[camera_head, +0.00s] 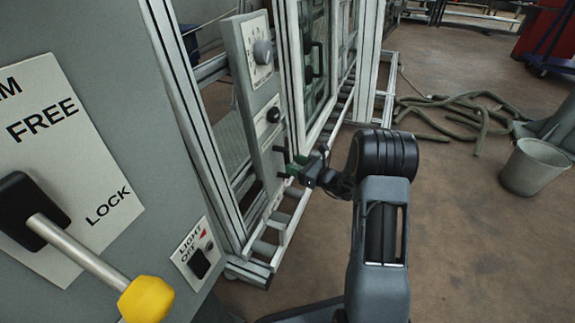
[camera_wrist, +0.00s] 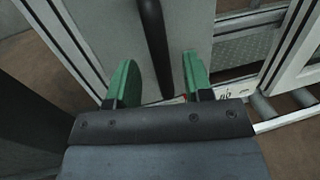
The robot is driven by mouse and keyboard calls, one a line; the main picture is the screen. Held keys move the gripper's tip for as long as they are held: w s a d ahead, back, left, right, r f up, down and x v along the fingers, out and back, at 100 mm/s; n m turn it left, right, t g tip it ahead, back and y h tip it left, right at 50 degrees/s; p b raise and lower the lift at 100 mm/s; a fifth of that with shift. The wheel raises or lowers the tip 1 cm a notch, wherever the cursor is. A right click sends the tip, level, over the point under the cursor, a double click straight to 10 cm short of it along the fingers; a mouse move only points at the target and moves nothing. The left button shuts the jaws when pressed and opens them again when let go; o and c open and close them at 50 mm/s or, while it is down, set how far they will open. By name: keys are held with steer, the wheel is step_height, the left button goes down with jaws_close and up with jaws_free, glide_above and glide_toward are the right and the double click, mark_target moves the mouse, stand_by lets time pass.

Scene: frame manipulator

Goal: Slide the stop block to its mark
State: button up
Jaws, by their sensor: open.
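My gripper (camera_head: 293,168) is beside the lower part of a tall grey panel (camera_head: 242,65) on the metal frame. In the wrist view my gripper (camera_wrist: 160,78) has its two green fingers apart. A black bar (camera_wrist: 154,35) on the panel face runs down into the space between the fingers, with visible gaps on both sides. I cannot tell whether this bar belongs to the stop block. No stop block can be picked out for certain. A white label (camera_wrist: 226,94) with dark marks, partly hidden, lies just beyond the right finger; I cannot tell whether it is the mark.
The panel carries an upper knob (camera_head: 262,52) and a lower knob (camera_head: 274,115). A framed glass door (camera_head: 315,70) stands behind it. Rollers (camera_head: 265,249) line the frame's foot. A grey cabinet with a yellow-tipped lever (camera_head: 146,300) is at left. Hoses (camera_head: 455,108) and a bucket (camera_head: 523,168) lie right.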

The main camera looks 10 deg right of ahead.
mark_target(287, 161)
steer(key=shift+b+x, duration=0.45)
steer(key=shift+x, duration=1.4)
steer(key=shift+c, duration=0.3)
jaws_close()
steer(key=shift+s, duration=0.1)
